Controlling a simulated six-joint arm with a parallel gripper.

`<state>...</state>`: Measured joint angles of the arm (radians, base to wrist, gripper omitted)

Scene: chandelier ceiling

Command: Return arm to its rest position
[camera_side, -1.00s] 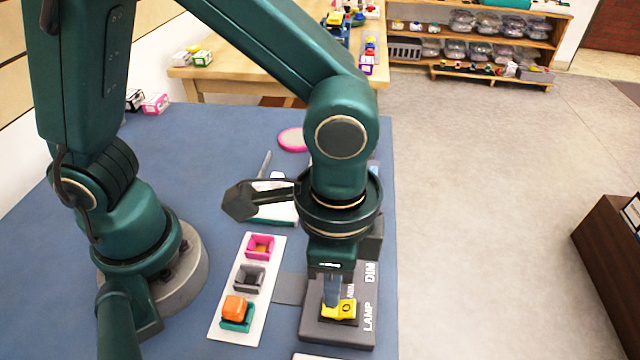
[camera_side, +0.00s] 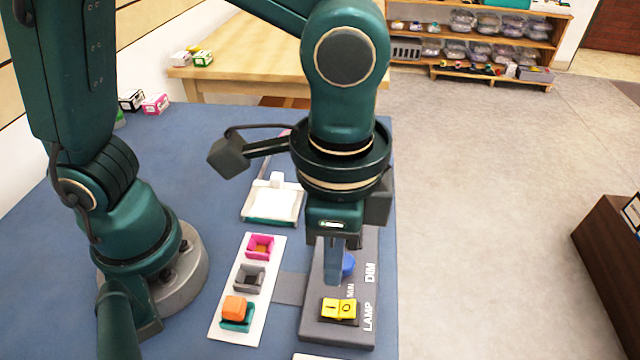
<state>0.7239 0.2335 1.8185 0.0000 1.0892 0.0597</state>
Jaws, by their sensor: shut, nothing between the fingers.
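My gripper (camera_side: 336,275) points down over the grey lamp panel, shut and empty. Its fingertips are above and a little behind the yellow rocker switch (camera_side: 338,309) and apart from it. The lamp panel (camera_side: 350,334) carries the words LAMP, DIM and MIN. A blue knob (camera_side: 348,264) on the panel is partly hidden behind my fingers.
Left of the panel, a white tray (camera_side: 222,326) holds pink, grey and teal cups, with an orange block (camera_side: 235,307) at the teal one. A white-and-teal device (camera_side: 273,203) lies behind. Small boxes (camera_side: 154,103) stand at the table's back left. The blue table (camera_side: 190,340) is clear at front left.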

